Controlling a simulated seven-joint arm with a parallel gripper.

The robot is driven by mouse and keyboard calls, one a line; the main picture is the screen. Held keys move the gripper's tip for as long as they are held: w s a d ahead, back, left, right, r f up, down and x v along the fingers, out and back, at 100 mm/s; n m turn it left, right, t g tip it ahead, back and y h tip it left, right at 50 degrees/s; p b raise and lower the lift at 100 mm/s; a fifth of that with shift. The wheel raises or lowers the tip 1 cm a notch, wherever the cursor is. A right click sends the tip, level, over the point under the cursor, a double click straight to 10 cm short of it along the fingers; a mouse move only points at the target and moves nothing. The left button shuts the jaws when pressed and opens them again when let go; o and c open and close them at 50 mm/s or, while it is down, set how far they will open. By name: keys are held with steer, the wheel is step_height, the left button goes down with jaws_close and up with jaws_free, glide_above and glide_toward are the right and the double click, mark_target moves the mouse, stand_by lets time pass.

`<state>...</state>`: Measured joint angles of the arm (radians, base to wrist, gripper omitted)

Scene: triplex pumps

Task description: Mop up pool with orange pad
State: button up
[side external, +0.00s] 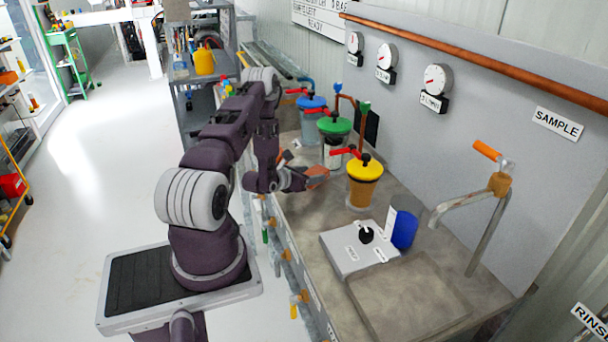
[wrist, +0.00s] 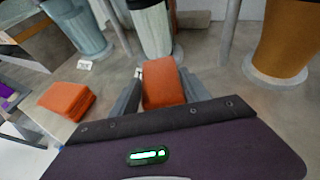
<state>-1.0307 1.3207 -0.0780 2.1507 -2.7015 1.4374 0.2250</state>
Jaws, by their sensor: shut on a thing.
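My gripper (wrist: 160,88) is shut on an orange pad (wrist: 163,80), which sticks out between the fingers low over the grey bench top. In the side view, my gripper (side external: 308,178) is at the bench's near edge, left of the yellow-lidded vessel, and the held pad (side external: 318,171) shows at its tip. A second orange pad or small stack of pads (wrist: 66,99) lies to the left in the wrist view. I cannot make out a pool clearly in either view; gripper and pad hide part of the bench.
Blue-lidded (side external: 311,103), green-lidded (side external: 334,125) and yellow-lidded (side external: 365,170) vessels with red handles stand along the bench. A white box with a black knob (side external: 352,250), a blue cylinder (side external: 402,228) and a tap (side external: 480,200) are to the right.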

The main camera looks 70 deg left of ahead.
steer(key=shift+w+d+f, duration=0.1)
steer(key=shift+w+d, duration=0.05)
steer(key=shift+d, duration=0.05)
steer(key=shift+s+d, duration=0.45)
steer(key=shift+s, duration=0.55)
steer(key=shift+s+d, duration=0.5)
steer(key=shift+s, duration=0.5)
steer(key=shift+s+d, duration=0.45)
steer(key=shift+s, duration=0.55)
steer(key=shift+s+a, duration=0.5)
steer(key=shift+s, duration=0.5)
steer(key=shift+s+a, duration=0.45)
steer(key=shift+s, duration=0.5)
steer(key=shift+s+a, duration=0.5)
steer(key=shift+s, duration=0.5)
steer(key=shift+s+a, duration=0.1)
step_height(320, 180, up, 8)
